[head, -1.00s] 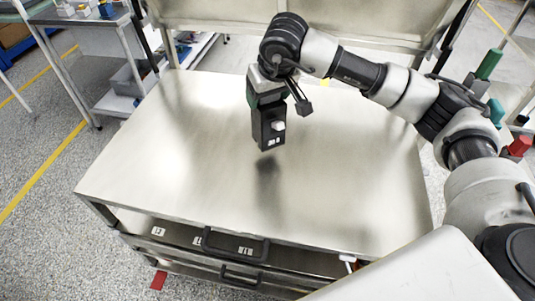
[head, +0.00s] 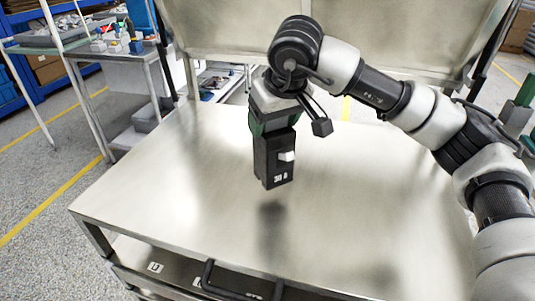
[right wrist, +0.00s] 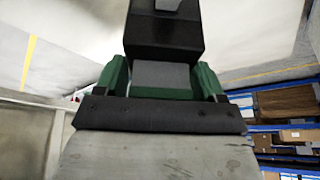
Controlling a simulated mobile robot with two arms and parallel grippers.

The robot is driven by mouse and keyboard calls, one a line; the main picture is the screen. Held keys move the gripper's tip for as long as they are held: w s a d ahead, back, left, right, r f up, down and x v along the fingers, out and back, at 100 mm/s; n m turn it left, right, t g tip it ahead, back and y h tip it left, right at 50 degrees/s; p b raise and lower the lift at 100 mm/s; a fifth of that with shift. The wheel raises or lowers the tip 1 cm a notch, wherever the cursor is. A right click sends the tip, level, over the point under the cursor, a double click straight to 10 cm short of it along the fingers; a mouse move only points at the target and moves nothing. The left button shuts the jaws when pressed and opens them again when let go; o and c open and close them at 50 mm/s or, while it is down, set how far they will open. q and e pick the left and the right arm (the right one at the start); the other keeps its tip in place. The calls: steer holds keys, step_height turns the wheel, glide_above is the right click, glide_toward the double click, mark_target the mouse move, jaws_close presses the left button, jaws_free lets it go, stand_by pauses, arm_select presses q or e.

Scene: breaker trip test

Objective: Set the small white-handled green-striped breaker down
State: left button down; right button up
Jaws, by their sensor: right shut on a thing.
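The breaker (head: 270,160) is a black block with a white handle and a small white label on its front. It hangs upright below my right gripper (head: 268,124), above the bare steel tabletop (head: 180,200), with its shadow on the metal below and a gap between. In the right wrist view the green fingers of my right gripper (right wrist: 162,80) are shut on the black breaker (right wrist: 164,35). I cannot make out a green stripe on the breaker, apart from the green fingers. My left gripper is not in view.
The tabletop is clear around the breaker. A raised steel back panel (head: 380,35) stands along its far edge. Drawers with a black handle (head: 235,285) are below the front edge. A side bench (head: 120,52) with small coloured items stands at the back left.

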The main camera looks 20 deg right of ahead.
mark_target(267, 150)
steer(key=shift+s+a+f, duration=0.7)
steer(key=shift+s+a, duration=0.15)
steer(key=shift+a, duration=0.1)
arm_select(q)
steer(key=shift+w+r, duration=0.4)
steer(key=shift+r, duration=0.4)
arm_select(e)
steer(key=shift+f, duration=2)
steer(key=o, duration=1.6)
steer(key=shift+f, duration=0.1)
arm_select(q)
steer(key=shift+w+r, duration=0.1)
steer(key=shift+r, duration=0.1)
arm_select(e)
steer(key=shift+o, duration=0.2)
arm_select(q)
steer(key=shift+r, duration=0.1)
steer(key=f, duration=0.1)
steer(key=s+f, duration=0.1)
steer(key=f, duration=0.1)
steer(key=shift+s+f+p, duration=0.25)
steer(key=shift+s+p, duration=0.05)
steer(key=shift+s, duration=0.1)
arm_select(e)
steer(key=v, duration=1.2)
